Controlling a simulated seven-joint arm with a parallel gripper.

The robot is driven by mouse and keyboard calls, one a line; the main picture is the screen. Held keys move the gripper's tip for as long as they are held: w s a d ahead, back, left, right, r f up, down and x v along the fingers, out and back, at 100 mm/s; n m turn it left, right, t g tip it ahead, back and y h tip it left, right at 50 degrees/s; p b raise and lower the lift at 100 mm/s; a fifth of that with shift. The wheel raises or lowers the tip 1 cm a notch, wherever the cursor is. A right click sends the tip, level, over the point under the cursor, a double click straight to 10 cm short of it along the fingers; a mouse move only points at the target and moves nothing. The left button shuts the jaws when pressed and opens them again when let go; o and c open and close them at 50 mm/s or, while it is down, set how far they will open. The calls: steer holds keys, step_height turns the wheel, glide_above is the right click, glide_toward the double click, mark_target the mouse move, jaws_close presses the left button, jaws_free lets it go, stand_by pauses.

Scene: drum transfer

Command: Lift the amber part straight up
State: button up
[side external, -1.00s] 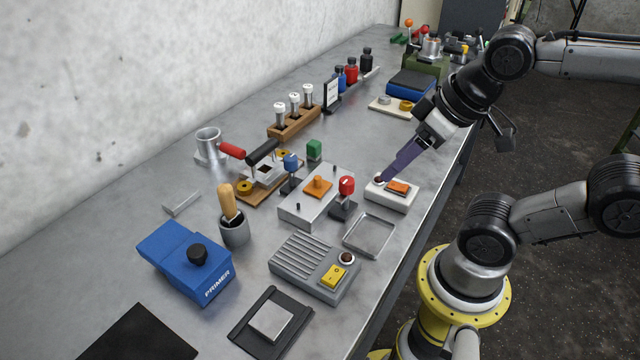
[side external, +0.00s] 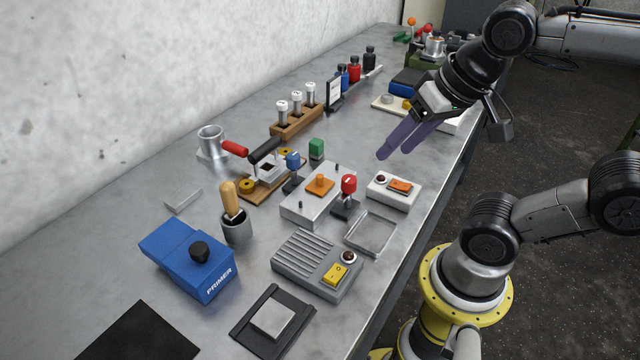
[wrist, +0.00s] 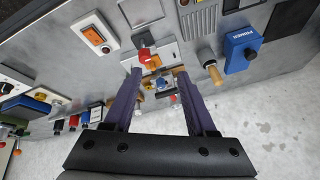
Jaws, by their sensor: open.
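The amber part (side external: 320,184) is a small orange piece with a raised knob, seated on top of a grey metal block (side external: 302,208) in the middle of the bench. In the wrist view the amber part (wrist: 148,57) shows just beyond the fingertips, close to a red-topped piece. My gripper (side external: 396,152) has two long purple fingers, spread apart with nothing between them. It hangs above the bench, to the right of the amber part and clear of it. In the wrist view my gripper (wrist: 158,72) also shows open and empty.
A red-knobbed stand (side external: 347,190) and a blue-knobbed stand (side external: 292,165) flank the block closely. A white switch box (side external: 394,193) with an orange rocker lies to its right. An empty metal tray (side external: 370,234) is in front. A wooden vial rack (side external: 297,123) stands behind.

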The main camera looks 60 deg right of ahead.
steer(key=w+d+r+m+g, duration=0.1)
steer(key=w+r+m+g, duration=0.15)
steer(key=w+m, duration=0.5)
steer(key=m+g, duration=0.3)
steer(key=m, duration=0.3)
glide_above(320, 176)
steer(key=shift+n, duration=0.25)
steer(key=f, duration=1.4)
steer(key=shift+w, duration=0.25)
steer(key=shift+s+f, duration=0.2)
steer(key=shift+f, duration=2.75)
jaws_close()
